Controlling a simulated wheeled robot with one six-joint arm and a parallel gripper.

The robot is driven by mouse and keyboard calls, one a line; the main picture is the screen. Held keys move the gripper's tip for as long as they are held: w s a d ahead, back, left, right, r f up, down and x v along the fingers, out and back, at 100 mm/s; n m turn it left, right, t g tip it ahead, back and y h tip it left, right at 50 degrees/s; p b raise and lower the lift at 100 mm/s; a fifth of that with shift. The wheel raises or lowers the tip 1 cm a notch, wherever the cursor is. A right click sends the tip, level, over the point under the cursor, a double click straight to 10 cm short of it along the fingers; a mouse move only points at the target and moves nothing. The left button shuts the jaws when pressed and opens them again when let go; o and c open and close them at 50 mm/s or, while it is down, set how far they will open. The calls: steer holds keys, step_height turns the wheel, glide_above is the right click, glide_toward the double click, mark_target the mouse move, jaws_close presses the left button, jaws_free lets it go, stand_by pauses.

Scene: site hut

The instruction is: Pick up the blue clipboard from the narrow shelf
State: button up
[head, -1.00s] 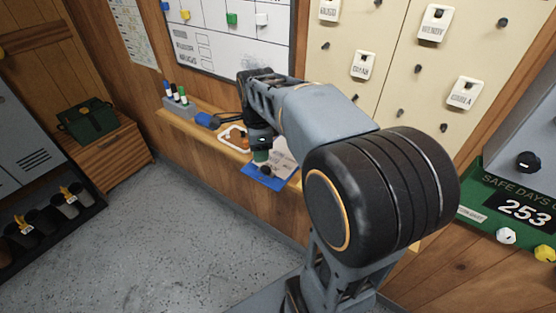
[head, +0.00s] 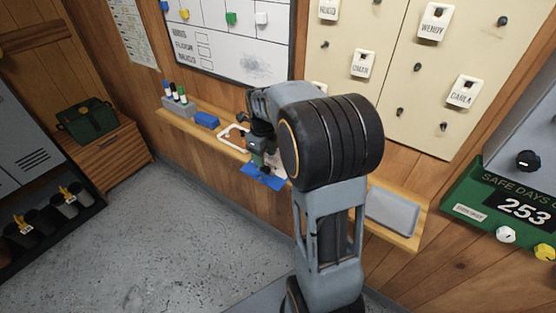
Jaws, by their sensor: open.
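The blue clipboard (head: 262,178) lies on the narrow wooden shelf (head: 408,234) under the whiteboard, in the head view. Its blue edge sticks out past the shelf's front edge, and a pale sheet shows on it. My gripper (head: 264,158) is over the clipboard, open and small in the picture. My arm hides much of the clipboard and the middle of the shelf. I cannot tell whether the fingers touch the clipboard.
Left along the shelf are a marker holder (head: 178,105), a blue eraser (head: 206,120) and a white-rimmed tray (head: 233,136). A grey tray (head: 391,212) sits at the right end. The whiteboard (head: 238,40) is close behind. The floor (head: 180,220) in front is clear.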

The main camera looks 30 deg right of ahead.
steer(key=shift+w+d+f, duration=0.1)
steer(key=shift+f, duration=1.35)
steer(key=shift+w+d+f, duration=0.1)
steer(key=shift+f, duration=1.3)
steer(key=shift+c, duration=0.3)
steer(key=c, duration=0.8)
steer(key=shift+r, duration=0.1)
